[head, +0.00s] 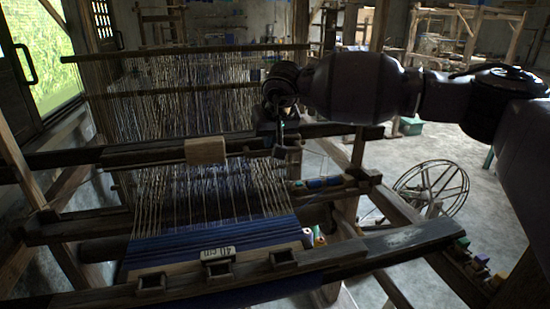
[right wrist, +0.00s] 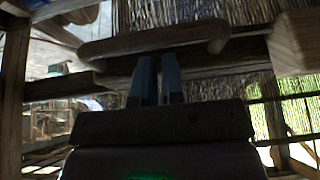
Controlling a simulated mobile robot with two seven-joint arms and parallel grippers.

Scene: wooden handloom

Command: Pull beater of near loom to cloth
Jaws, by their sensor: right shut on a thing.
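The near loom's beater (head: 135,154) is a dark wooden bar across the warp, with a lighter block (head: 205,150) at its middle. The beater stands apart from the blue cloth (head: 190,245), with pale warp threads (head: 215,195) between them. My right gripper (head: 281,143) is at the right part of the beater, pointing down. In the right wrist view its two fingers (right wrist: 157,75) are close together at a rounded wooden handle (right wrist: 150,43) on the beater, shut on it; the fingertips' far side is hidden. My left gripper is not in view.
The front beam (head: 390,246) carries small wooden boxes and a numbered tag (head: 217,253). A spoked wheel (head: 432,190) stands on the floor at right. Heddles and more warp (head: 180,105) rise behind the beater. Bare floor (head: 410,155) lies right of the loom.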

